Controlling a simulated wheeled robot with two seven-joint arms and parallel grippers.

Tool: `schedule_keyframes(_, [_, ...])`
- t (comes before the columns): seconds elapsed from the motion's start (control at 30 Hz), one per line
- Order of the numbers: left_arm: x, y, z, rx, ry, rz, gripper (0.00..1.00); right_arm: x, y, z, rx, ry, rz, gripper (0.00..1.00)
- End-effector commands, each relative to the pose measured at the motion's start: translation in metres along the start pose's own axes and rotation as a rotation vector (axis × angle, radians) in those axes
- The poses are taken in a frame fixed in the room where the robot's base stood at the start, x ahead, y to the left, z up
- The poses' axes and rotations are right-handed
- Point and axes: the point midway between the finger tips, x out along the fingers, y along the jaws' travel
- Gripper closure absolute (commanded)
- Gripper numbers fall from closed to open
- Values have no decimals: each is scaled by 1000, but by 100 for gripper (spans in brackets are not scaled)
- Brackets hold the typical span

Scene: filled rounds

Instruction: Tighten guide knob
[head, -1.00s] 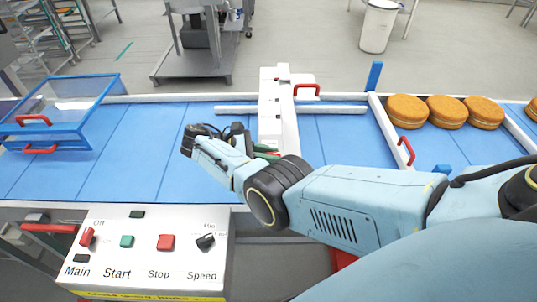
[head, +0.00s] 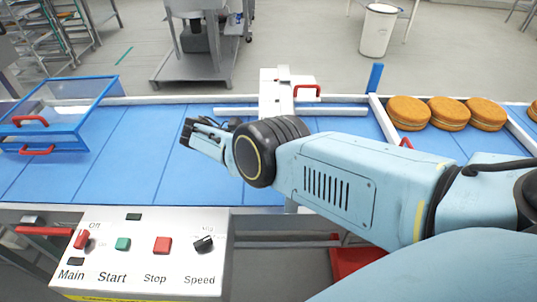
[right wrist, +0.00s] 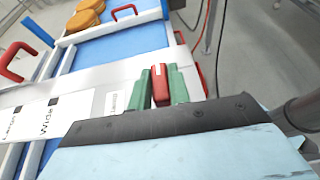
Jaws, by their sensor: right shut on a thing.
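The red guide knob (right wrist: 160,88) sits between the green fingers of my right gripper (right wrist: 159,74) in the right wrist view. The gripper is shut on it. The knob is at the white guide plate (right wrist: 75,115), which carries printed labels, one reading "Wide". There my right wrist and forearm hide the knob and fingertips. How tight the knob is cannot be seen. My left gripper is not in view.
The blue conveyor belt (head: 110,150) has a blue clear-topped cover (head: 60,112) at left and several round orange-brown cakes (head: 447,113) at right. A control panel (head: 140,270) with switches stands in front. A red handle (head: 307,92) sticks up by the bracket.

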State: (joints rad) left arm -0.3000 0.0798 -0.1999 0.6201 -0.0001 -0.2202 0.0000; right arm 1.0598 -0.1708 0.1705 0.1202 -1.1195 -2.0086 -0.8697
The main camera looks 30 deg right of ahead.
Motion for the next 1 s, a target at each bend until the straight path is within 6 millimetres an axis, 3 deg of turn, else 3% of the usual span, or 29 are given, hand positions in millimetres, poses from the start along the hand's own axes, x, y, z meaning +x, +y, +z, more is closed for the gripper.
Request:
schedule_keyframes(0.1, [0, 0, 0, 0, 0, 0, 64, 1, 0, 1, 2, 0, -4, 100])
schedule_keyframes(0.13, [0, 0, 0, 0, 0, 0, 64, 1, 0, 1, 2, 0, -4, 80])
schedule_keyframes(0.3, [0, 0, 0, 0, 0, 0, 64, 1, 0, 0, 1, 0, -3, 60])
schedule_keyframes(0.63, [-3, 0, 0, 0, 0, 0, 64, -1, 0, 3, -1, 0, -1, 60])
schedule_keyframes(0.9, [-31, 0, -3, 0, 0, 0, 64, -13, 0, 30, 0, 1, 0, 60])
schedule_keyframes(1.0, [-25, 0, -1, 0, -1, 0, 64, -17, 0, 27, -4, 3, 3, 60])
